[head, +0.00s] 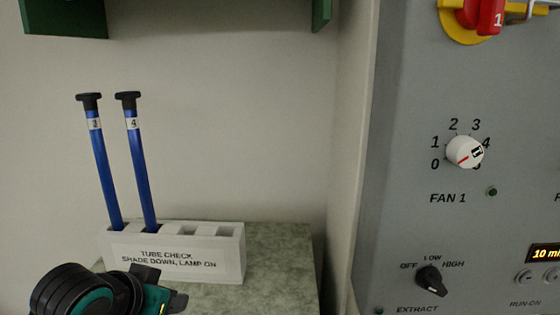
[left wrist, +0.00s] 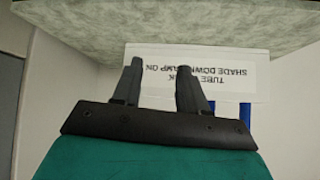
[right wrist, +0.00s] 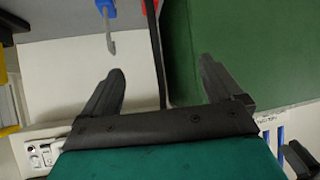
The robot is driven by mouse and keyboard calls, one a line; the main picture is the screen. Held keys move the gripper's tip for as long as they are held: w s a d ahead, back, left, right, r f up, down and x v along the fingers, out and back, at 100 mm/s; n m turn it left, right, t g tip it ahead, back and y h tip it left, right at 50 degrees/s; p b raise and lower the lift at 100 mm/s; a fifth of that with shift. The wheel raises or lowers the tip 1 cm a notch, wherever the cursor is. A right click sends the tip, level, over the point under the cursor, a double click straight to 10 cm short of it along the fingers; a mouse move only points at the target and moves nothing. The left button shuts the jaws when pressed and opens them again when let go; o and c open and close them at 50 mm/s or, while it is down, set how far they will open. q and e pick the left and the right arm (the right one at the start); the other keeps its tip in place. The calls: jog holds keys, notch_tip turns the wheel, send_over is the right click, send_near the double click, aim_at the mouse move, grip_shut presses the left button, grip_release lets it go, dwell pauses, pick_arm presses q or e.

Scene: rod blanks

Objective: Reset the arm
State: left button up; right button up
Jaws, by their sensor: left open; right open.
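My left gripper (head: 162,288) is low in the head view, in front of the white rack (head: 228,262). In the left wrist view the left gripper (left wrist: 160,68) is open and empty, its fingers pointing at the rack's label, which appears upside down. Two blue rods with black caps, marked 3 (head: 103,165) and 4 (head: 139,165), stand in the rack's left slots, leaning slightly. The slots to their right look empty. My right gripper (right wrist: 160,70) is open and empty in the right wrist view; it is outside the head view.
The rack stands on a green speckled counter (head: 285,265). A grey panel at right bears a fan knob (head: 463,151), an extract knob (head: 429,279) and a red switch (head: 484,15). The right wrist view shows a large green surface (right wrist: 240,50) and a blue-handled hook (right wrist: 107,10).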

pick_arm(q)
jog(key=s+a+f+n+g+y, duration=0.1)
jog(key=s+f+g, duration=0.2)
jog(key=s+f, duration=0.65)
jog(key=s+a+f+g, duration=0.15)
jog(key=s+f, duration=0.45)
jog(key=s, duration=0.7)
jog(key=w+d+f+t+h, duration=0.1)
jog(key=w+d+f+t, duration=0.2)
jog(key=w+f+t, duration=0.3)
jog(key=shift+w+d+f+m+t, duration=0.3)
jog(key=shift+w+d+f+t, duration=0.1)
jog(key=shift+w+f, duration=0.95)
jog(key=shift+s+f, duration=0.1)
jog(key=shift+s, duration=0.1)
dwell(0.4)
